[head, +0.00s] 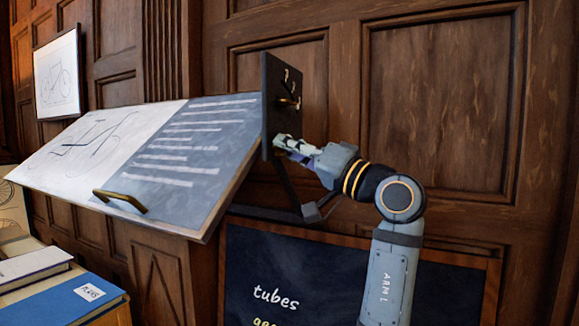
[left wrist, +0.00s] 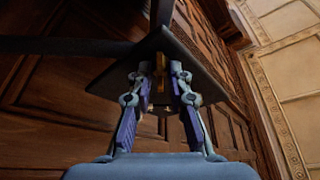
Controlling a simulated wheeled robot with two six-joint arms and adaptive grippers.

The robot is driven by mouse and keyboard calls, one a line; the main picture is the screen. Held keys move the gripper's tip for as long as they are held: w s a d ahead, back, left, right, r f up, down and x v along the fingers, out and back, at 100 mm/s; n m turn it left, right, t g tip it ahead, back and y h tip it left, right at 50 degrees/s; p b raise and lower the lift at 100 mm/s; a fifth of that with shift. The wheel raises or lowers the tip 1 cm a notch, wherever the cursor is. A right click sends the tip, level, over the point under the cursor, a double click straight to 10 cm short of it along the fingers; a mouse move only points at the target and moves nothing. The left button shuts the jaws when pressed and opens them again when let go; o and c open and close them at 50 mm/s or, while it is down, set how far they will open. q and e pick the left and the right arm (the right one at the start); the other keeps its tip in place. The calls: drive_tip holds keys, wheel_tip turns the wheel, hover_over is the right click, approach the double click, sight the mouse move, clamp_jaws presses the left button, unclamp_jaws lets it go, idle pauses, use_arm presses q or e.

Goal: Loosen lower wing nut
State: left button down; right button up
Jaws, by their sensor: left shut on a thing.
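A dark upright plate (head: 270,100) stands at the right edge of the drafting board (head: 225,120). Brass hardware (head: 290,101), with a knob or wing nut, sits on its upper part. My left gripper (head: 284,143) is at the plate's lower part, with its fingers closed in against it. In the left wrist view the fingers of the left gripper (left wrist: 158,76) stand on either side of a narrow brass piece (left wrist: 158,68), which looks like the lower wing nut, in front of the dark plate (left wrist: 190,62). In the head view the fingers hide that nut. My right gripper does not show.
The tilted board carries a drawing and a brass handle (head: 120,201). A dark strut (head: 285,185) runs below the plate. A chalkboard (head: 270,265) is lower down, behind my arm. Books (head: 65,295) lie at lower left. A panelled wooden wall (head: 440,100) is behind.

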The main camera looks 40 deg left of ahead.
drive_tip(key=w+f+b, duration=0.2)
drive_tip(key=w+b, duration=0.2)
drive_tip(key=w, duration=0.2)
use_arm(q)
drive_tip(key=n+g+h+p, duration=0.1)
drive_tip(key=n+g, duration=0.2)
drive_tip(key=n, duration=0.5)
drive_tip(key=n+g+h+p, duration=0.1)
drive_tip(key=n+g, duration=0.3)
drive_tip(key=n, duration=0.4)
drive_tip(key=w+n+g+h+p, duration=0.1)
drive_tip(key=n+g, duration=0.2)
drive_tip(key=n, duration=0.5)
drive_tip(key=shift+a+r+g+h+p, duration=0.1)
drive_tip(key=shift+g+h+p, duration=0.2)
drive_tip(key=shift+h, duration=0.1)
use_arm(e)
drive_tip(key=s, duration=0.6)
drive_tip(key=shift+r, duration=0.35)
use_arm(q)
drive_tip(key=shift+n, duration=0.3)
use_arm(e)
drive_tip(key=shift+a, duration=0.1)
use_arm(q)
drive_tip(key=c, duration=1.3)
unclamp_jaws()
drive_tip(key=shift+o, duration=0.2)
